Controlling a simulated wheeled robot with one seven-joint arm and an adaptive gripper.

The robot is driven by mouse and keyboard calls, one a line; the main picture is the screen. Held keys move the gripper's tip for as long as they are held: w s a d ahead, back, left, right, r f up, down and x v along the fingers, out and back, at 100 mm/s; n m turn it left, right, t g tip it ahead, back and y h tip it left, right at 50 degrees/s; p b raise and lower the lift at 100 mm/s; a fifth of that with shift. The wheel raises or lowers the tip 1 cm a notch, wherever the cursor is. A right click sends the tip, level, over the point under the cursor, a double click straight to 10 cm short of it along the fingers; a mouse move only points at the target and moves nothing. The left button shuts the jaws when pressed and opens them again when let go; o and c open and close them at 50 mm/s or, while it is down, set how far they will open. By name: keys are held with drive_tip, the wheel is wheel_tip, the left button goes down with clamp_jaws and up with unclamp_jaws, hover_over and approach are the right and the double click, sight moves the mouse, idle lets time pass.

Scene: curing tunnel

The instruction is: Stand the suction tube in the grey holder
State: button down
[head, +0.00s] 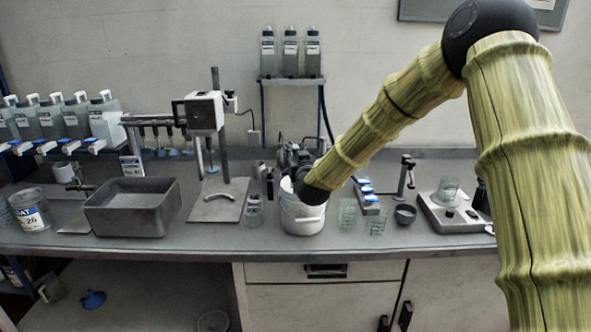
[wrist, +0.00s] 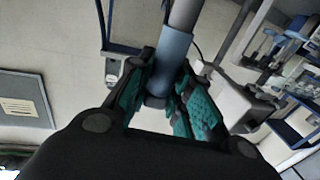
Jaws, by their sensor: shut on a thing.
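My gripper (wrist: 165,88) is shut on the suction tube (wrist: 174,52), a grey tube with a blue sleeve, seen in the wrist view between the teal finger pads. In the head view my gripper (head: 292,158) is above and behind a white pot (head: 302,220), with my wrist partly hiding the pot. I cannot make out the tube clearly in the head view. A small dark grey cup (head: 405,214) stands on the bench to the right; I cannot tell whether it is the grey holder.
A grey open bin (head: 133,215) and a stand with a white head (head: 205,112) are to the left. Glass beakers (head: 348,214) stand close right of the pot. A scale-like device (head: 455,215) is farther right. Bottles (head: 290,52) sit on a rear shelf.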

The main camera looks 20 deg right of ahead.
drive_tip(key=shift+r, duration=1.5)
drive_tip(key=shift+r+p, duration=1.15)
drive_tip(key=shift+r, duration=1.8)
